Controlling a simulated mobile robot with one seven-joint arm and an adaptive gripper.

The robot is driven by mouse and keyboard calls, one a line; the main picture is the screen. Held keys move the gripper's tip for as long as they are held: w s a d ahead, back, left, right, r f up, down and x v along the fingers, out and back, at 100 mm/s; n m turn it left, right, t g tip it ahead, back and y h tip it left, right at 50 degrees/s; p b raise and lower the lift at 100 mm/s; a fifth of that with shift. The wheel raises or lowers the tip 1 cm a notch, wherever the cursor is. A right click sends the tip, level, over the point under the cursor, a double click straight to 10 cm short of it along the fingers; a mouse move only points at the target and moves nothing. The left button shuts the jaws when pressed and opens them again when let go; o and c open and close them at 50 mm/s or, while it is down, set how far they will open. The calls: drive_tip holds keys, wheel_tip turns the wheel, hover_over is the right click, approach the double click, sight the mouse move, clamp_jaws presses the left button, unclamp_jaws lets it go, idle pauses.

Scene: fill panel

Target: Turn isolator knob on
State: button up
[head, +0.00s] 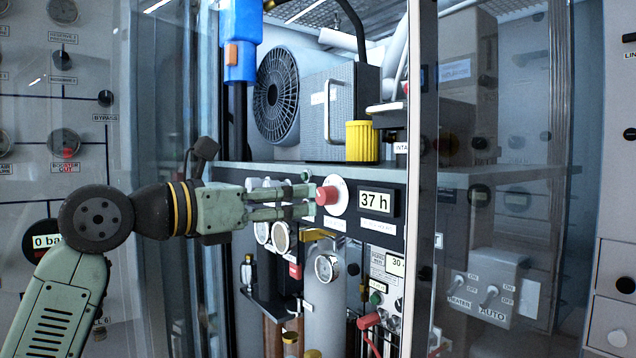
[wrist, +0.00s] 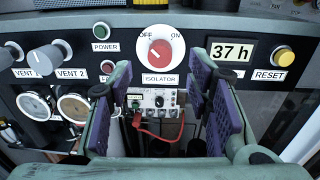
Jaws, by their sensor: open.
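The isolator knob (wrist: 160,51) is red, on a round white plate with OFF at upper left and ON at upper right. Its pale mark appears to point up-left, towards OFF. The ISOLATOR label (wrist: 160,79) is just below it. In the head view the red knob (head: 329,194) sits just beyond my fingertips. My gripper (head: 310,203) reaches in from the left, level with the panel. In the wrist view my gripper (wrist: 161,78) is open and empty, its purple-padded fingers spread left and right, with the knob between and above their tips. I cannot tell the exact gap.
The 37 h display (wrist: 232,51) and yellow RESET button (wrist: 284,57) are right of the knob. The green POWER button (wrist: 101,30) and grey vent knobs (wrist: 48,58) are left. A glass door edge (head: 428,180) stands right of the panel. Gauges (head: 326,267) hang below.

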sight(320, 194)
drive_tip(key=p+x, duration=0.1)
drive_tip(key=x, duration=0.3)
drive_tip(key=shift+w+d+r, duration=0.15)
drive_tip(key=shift+d, duration=0.1)
drive_tip(key=shift+w+d+p, duration=0.35)
drive_tip(key=shift+w+d, duration=0.15)
drive_tip(key=shift+d, duration=0.05)
drive_tip(key=shift+c, duration=0.2)
clamp_jaws()
